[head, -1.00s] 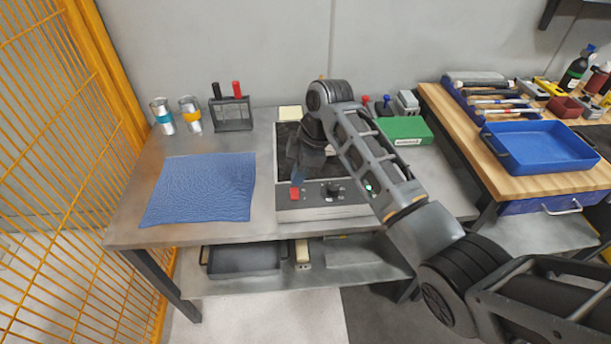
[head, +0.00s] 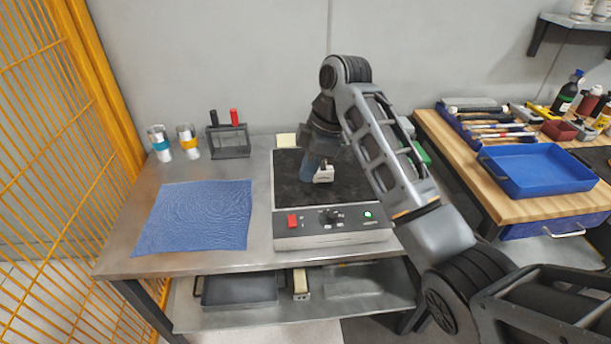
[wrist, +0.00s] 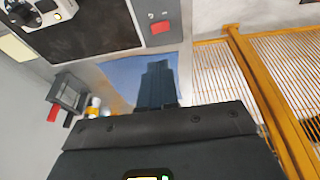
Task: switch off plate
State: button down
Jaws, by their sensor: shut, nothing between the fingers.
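The plate (head: 288,190) is a hot plate with a dark square top and a grey front panel on the metal bench. Its panel has a red switch (head: 293,221) at the left, a black knob (head: 334,216) in the middle and a lit green lamp (head: 368,214) at the right. My gripper (head: 303,178) is shut and empty, pointing down over the left part of the dark top, behind the red switch and apart from it. The wrist view shows its closed dark fingers (wrist: 157,85) and the red switch (wrist: 160,27) beyond them.
A small pale object (head: 324,174) appears over the dark top, beside my gripper. A blue mat (head: 195,217) lies left of the plate. Two cups (head: 188,141) and a rack (head: 230,143) stand behind it. A blue tray (head: 538,171) sits on the right bench. An orange fence (head: 65,150) borders the left.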

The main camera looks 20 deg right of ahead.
aim_at(292, 216)
jog(key=a+m+h+b, duration=0.1)
jog(key=m, duration=0.5)
jog(key=s+a+m+t+h+b, duration=0.1)
jog(key=a+m, duration=0.1)
jog(key=m, duration=0.4)
jog(key=s+a+m+t+h+b, duration=0.1)
jog(key=m+h, duration=0.1)
jog(key=m, duration=0.3)
jog(key=shift+a+m, duration=0.35)
jog(key=shift+m, duration=0.05)
jog(key=x, duration=0.9)
jog(key=p+x, duration=0.1)
jog(key=x, duration=0.3)
jog(key=shift+s+f, duration=0.2)
jog(key=shift+f, duration=0.3)
jog(key=shift+w+f, duration=0.1)
